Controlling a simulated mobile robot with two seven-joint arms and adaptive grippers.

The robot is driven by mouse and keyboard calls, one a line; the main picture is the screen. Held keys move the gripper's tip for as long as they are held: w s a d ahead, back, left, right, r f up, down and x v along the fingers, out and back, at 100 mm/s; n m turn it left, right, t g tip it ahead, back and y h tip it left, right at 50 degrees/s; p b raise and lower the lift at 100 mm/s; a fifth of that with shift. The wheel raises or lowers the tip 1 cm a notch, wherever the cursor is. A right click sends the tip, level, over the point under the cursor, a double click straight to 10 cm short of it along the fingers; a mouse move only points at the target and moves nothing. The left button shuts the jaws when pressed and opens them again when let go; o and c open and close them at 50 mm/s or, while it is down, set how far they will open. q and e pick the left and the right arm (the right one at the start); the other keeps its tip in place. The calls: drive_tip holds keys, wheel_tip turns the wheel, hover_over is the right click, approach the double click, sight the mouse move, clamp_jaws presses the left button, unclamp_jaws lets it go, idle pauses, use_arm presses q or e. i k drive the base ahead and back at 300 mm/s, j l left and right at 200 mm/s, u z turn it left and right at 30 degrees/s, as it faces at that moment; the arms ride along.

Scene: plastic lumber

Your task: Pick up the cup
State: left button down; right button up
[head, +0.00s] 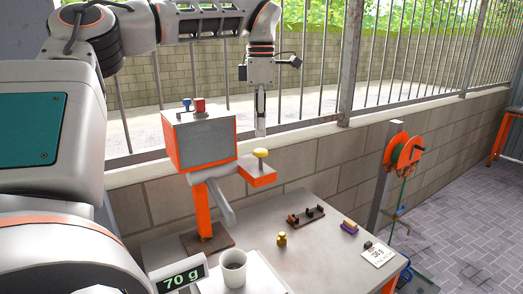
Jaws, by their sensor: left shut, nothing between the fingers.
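The white cup (233,278) stands upright at the front of the table, with something dark inside it. It is on a white plate-like surface (262,280) beside a display reading 70 g. My left gripper (260,130) points down with its fingers together and holds nothing. In the picture it is well above and slightly right of the cup, beyond the orange and grey machine. It is clear of the cup. My right gripper does not show.
The orange and grey machine (203,138) stands on the grey table (325,245) behind the cup. A small brass weight (282,239), a brown holder (306,216), a purple and tan block (349,227) and a card (378,254) lie to the right. A brick wall and railing stand behind.

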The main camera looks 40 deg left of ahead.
sight(233, 263)
drive_tip(key=k, duration=1.5)
